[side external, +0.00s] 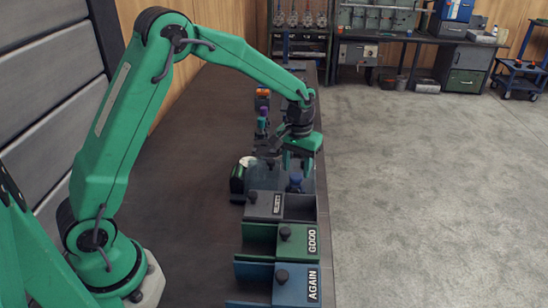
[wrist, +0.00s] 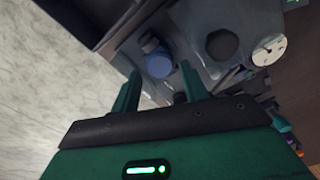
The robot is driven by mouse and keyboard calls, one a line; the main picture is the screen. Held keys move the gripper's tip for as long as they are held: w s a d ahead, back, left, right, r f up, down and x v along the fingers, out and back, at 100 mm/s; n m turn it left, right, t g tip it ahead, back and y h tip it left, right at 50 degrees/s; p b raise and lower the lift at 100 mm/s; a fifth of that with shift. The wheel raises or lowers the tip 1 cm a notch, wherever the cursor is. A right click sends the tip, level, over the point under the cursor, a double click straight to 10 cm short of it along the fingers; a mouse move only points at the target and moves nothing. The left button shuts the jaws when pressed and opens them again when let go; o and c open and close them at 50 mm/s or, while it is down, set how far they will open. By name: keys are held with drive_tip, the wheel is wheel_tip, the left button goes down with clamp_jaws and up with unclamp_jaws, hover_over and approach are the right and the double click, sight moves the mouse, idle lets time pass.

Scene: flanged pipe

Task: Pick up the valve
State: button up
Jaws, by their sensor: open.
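A small blue round part (side external: 295,183) with a dark knob, which looks like the valve, stands at the far end of the row of bins. In the wrist view the blue part (wrist: 159,65) lies just beyond and between my fingertips. My gripper (side external: 297,165) is open, points down and hangs close above it. In the wrist view my gripper (wrist: 160,76) shows two green fingers apart with nothing between them. I cannot tell whether a finger touches the part.
A grey bin (side external: 264,205), a green bin marked GOOD (side external: 299,242) and a blue bin marked AGAIN (side external: 297,285) stand nearer the camera. A white-faced gauge (wrist: 268,50) and a dark round knob (wrist: 222,45) sit right of the blue part.

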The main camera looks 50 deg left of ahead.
drive_tip(key=shift+f, duration=1.25)
drive_tip(key=c, duration=0.9)
drive_tip(key=shift+r, duration=0.2)
drive_tip(key=shift+r, duration=0.6)
drive_tip(key=r, duration=0.3)
drive_tip(key=shift+s+d+r, duration=0.1)
drive_tip(key=shift+s+d, duration=0.05)
drive_tip(key=shift+d, duration=0.25)
drive_tip(key=s+d+r, duration=0.2)
drive_tip(key=d, duration=0.1)
drive_tip(key=s+d+r, duration=0.2)
drive_tip(key=d, duration=0.1)
drive_tip(key=s+d+r, duration=0.2)
drive_tip(key=d, duration=0.1)
drive_tip(key=shift+d+r, duration=0.1)
drive_tip(key=shift+r, duration=0.05)
